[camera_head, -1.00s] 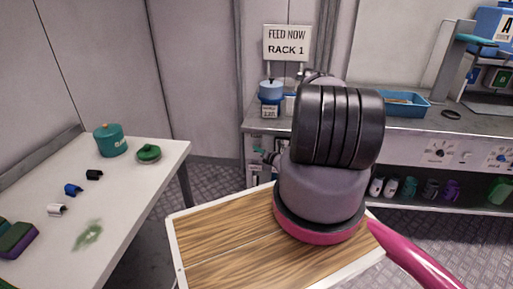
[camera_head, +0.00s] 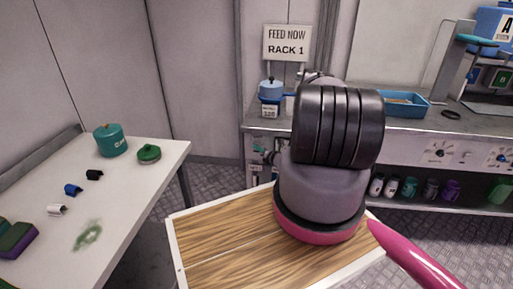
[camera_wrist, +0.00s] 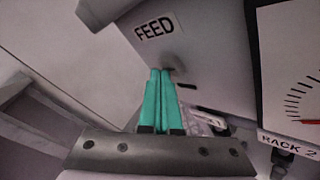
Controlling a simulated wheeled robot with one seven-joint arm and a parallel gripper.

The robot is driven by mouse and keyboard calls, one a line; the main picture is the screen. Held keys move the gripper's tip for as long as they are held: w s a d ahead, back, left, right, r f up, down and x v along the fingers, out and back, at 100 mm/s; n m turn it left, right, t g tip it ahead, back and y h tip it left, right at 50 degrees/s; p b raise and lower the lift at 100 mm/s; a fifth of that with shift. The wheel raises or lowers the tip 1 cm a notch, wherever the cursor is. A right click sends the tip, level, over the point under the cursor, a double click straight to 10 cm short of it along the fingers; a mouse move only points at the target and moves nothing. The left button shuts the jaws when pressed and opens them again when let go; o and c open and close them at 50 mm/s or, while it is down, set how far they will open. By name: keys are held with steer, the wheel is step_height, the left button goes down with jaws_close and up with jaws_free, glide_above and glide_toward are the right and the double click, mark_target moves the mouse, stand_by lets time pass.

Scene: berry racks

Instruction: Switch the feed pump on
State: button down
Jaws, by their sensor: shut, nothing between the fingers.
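In the wrist view, a grey panel (camera_wrist: 205,62) bears a white label reading FEED (camera_wrist: 154,29). A small dark switch-like part (camera_wrist: 170,70) sticks out just below the label. My gripper (camera_wrist: 160,72) has teal fingers pressed together with nothing between them. Its tips are right at that part and overlap it in the picture; I cannot tell whether they touch. Which way the switch stands is not clear. In the head view my arm covers most of this area at the left end of the counter (camera_head: 412,128).
A gauge with a red needle (camera_wrist: 304,121) and a RACK 2 label (camera_wrist: 288,144) are at the right in the wrist view. A FEED NOW RACK 1 sign (camera_head: 287,43), a blue-lidded pot (camera_head: 271,90) and a blue tray (camera_head: 410,110) are on the counter. A white table (camera_head: 140,185) stands left.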

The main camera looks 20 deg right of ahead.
steer(key=shift+s, duration=0.1)
steer(key=shift+s+a, duration=0.5)
steer(key=shift+s, duration=0.15)
steer(key=shift+s, duration=0.1)
steer(key=s+a, duration=0.1)
steer(key=s, duration=0.1)
steer(key=s+a, duration=0.2)
steer(key=shift+s+a, duration=0.15)
steer(key=shift+s, duration=0.25)
stand_by(0.4)
